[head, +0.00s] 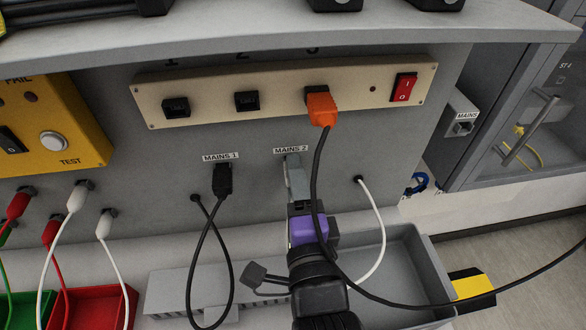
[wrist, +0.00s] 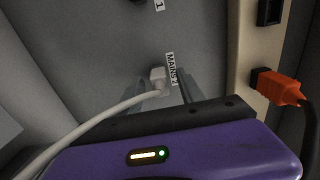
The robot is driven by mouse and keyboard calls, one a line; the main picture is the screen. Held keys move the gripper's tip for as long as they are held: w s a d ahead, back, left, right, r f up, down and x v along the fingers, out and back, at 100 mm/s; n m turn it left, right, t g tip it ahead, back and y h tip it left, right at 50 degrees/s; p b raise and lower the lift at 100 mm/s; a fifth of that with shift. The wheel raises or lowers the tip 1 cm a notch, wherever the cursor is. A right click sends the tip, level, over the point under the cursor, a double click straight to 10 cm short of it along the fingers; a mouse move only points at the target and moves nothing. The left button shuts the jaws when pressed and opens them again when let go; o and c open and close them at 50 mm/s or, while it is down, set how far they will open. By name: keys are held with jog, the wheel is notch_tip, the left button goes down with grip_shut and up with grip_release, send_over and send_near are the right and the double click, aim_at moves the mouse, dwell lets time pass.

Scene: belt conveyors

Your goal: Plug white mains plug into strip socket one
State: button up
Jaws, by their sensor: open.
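The white mains plug (wrist: 157,78) sits at the panel by the MAINS 2 label in the wrist view, its white cable running to the lower left. My gripper (head: 296,170) is open at that spot, and in the wrist view its fingers lie on either side of the plug. In the head view my gripper hides the plug; only its white cable (head: 382,228) shows. The beige power strip (head: 210,112) is above on the panel. Strip socket one (head: 175,107), at its left end under the number 1, is empty.
Socket two (head: 246,101) is empty; an orange plug (head: 320,105) fills socket three, its black cable passing in front of my gripper. A red switch (head: 403,87) is at the strip's right. A black plug (head: 222,180) is at MAINS 1. A grey tray (head: 410,262) lies below.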

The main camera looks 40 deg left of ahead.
grip_shut()
jog(key=shift+s+d, duration=0.1)
dwell(0.4)
jog(key=shift+p+v, duration=0.45)
jog(key=shift+v, duration=1.9)
jog(key=shift+s, duration=0.1)
